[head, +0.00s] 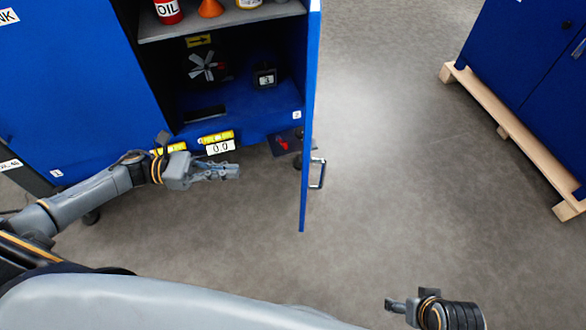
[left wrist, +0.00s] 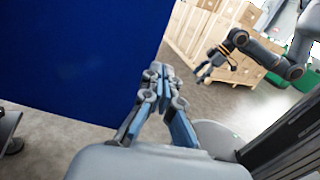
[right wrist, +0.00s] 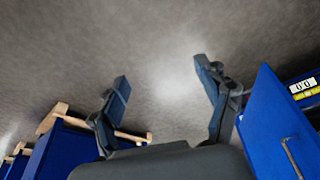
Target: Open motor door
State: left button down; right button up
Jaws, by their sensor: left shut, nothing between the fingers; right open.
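The motor door (head: 308,110) is a blue panel standing swung out from the cabinet, seen nearly edge-on in the head view. Its handle (head: 318,173) is on the right-hand face. The door and its handle (right wrist: 290,155) also show at the right of the right wrist view. My left gripper (head: 232,171) is shut and empty, left of the door and in front of the cabinet opening, apart from the door in the head view. In the left wrist view its fingers (left wrist: 160,75) are together beside a large blue panel (left wrist: 75,55). My right gripper (right wrist: 160,80) is open and empty over floor.
The open cabinet (head: 75,90) holds a fan (head: 205,67), a small dark device (head: 265,76) and, on a shelf (head: 225,21), a red oil can (head: 168,11). Another blue cabinet (head: 525,45) stands on a wooden pallet (head: 505,130) at right. Floor between is clear.

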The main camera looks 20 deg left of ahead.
pick_arm(q)
jog(key=p+x, duration=0.1)
jog(key=x, duration=1.2)
jog(key=shift+d+m, duration=0.35)
jog(key=shift+m, duration=0.05)
pick_arm(e)
jog(key=x, duration=0.3)
jog(key=shift+s, duration=0.2)
